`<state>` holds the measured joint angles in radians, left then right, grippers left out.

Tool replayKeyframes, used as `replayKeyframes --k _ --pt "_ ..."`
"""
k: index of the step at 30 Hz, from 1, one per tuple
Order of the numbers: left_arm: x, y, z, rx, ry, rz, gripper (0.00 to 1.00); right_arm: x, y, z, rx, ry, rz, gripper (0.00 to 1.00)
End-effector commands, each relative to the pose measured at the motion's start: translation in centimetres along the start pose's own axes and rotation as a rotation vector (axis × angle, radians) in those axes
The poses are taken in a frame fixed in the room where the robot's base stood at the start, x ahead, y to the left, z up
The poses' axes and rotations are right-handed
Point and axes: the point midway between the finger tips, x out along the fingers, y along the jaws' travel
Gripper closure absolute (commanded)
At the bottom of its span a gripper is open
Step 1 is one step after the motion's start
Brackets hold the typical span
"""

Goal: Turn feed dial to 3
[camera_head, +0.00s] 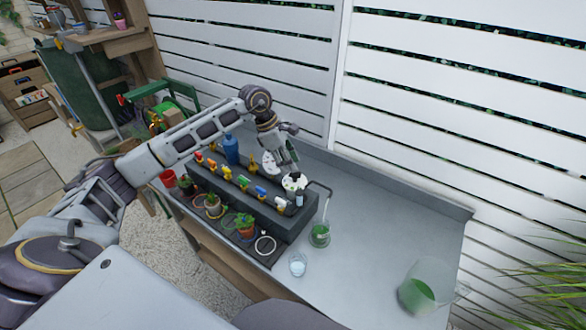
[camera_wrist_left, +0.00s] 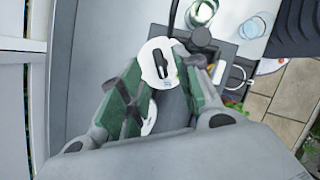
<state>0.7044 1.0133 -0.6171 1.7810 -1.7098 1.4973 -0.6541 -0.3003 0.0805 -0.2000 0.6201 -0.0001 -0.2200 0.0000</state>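A white round dial (camera_head: 294,182) with a black knob sits at the right end of the dark manifold box (camera_head: 235,205); it also shows in the left wrist view (camera_wrist_left: 151,51). A second white dial (camera_head: 268,163) is behind it to the left, and in the left wrist view (camera_wrist_left: 151,118) it is partly hidden. I cannot read numbers or tell which is the feed dial. My left gripper (camera_head: 290,168) points down just over the right dial. In the left wrist view its green-padded fingers (camera_wrist_left: 163,82) are apart, with the knob (camera_wrist_left: 162,68) showing between their tips. My right gripper is out of view.
Several coloured valves line the box, with small potted plants (camera_head: 246,226) in front. A bent pipe (camera_head: 326,200) stands over a glass of green liquid (camera_head: 319,236). A clear glass (camera_head: 298,263) and a green-filled jug (camera_head: 418,294) stand right. The grey bench (camera_head: 380,220) between is clear.

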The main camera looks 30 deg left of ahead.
Motion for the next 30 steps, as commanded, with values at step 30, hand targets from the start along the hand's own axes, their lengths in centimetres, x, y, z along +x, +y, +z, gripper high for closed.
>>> replayKeyframes --k 30 --pt "3.8 0.0 0.0 0.0 0.0 0.001 1.0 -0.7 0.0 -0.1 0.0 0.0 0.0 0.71"
